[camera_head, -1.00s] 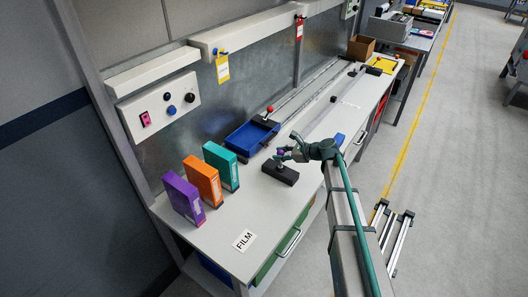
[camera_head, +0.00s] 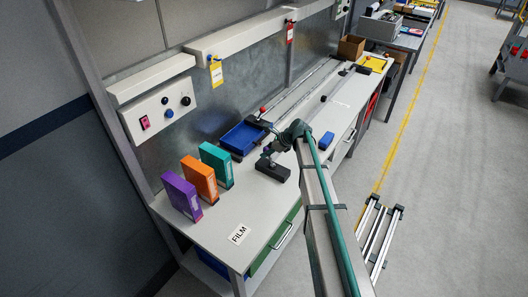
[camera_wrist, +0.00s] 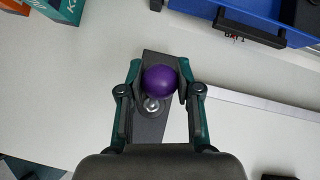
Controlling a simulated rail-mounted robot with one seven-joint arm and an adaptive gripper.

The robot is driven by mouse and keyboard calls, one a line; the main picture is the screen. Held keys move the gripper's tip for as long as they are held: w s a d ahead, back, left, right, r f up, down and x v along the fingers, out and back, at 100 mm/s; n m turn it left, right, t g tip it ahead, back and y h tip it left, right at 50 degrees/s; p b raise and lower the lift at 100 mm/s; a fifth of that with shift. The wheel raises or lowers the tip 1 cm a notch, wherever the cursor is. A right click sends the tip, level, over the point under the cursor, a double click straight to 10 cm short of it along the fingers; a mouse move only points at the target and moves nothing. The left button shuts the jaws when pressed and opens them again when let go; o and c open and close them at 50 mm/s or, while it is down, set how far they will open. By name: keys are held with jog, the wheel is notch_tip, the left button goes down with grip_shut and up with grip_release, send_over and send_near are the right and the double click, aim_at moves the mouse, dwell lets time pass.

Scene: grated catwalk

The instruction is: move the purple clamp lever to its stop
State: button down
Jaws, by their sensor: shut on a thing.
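The purple clamp lever shows in the wrist view as a round purple knob (camera_wrist: 159,81) above a metal pivot. Its dark block base (camera_wrist: 150,128) lies on the grey bench top. My gripper (camera_wrist: 158,80) is shut on the knob, with one finger on each side. In the head view, the dark base (camera_head: 274,170) stands near the front of the bench, and my gripper (camera_head: 267,151) is just above it. The knob is mostly hidden there by the fingers, and the lever's exact tilt is hard to tell.
A blue tray (camera_head: 243,138) and a red-knobbed lever (camera_head: 262,110) are behind the clamp. Purple, orange and teal (camera_head: 217,165) boxes stand to the left. A small blue object (camera_head: 327,140) lies right of my arm. The bench around the FILM label (camera_head: 238,233) is clear.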

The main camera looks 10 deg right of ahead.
jog(key=c, duration=0.8)
grip_release()
jog(key=shift+d+r, duration=0.1)
jog(key=v, duration=1.1)
jog(key=shift+s+d+r, duration=0.15)
jog(key=shift+d+r, duration=0.1)
jog(key=shift+r, duration=0.05)
